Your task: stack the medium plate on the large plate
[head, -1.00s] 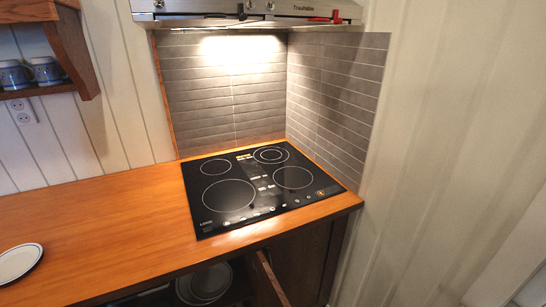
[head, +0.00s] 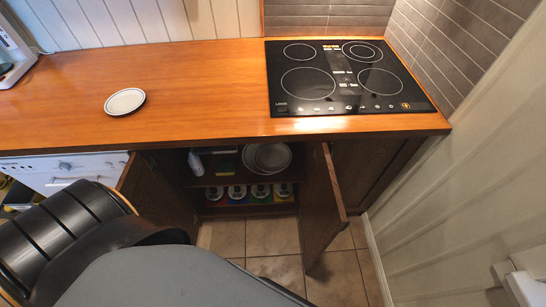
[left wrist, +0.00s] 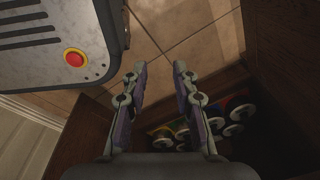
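A white plate with a dark ring (head: 125,101) lies flat on the wooden counter, left of the cooktop. More pale plates (head: 268,157) stand in the open cabinet below the counter, on its upper shelf; I cannot tell their sizes apart. In the left wrist view my left gripper (left wrist: 160,66) is open and empty, with its fingers apart over the floor tiles and the cabinet's lower edge. In the head view my own body covers the lower left, and the left gripper does not show. My right gripper is in neither view.
Two cabinet doors (head: 324,200) stand open; the right one juts into the room. Several round containers (head: 258,191) sit on the lower shelf. The black cooktop (head: 345,75) fills the counter's right. The counter around the plate is clear.

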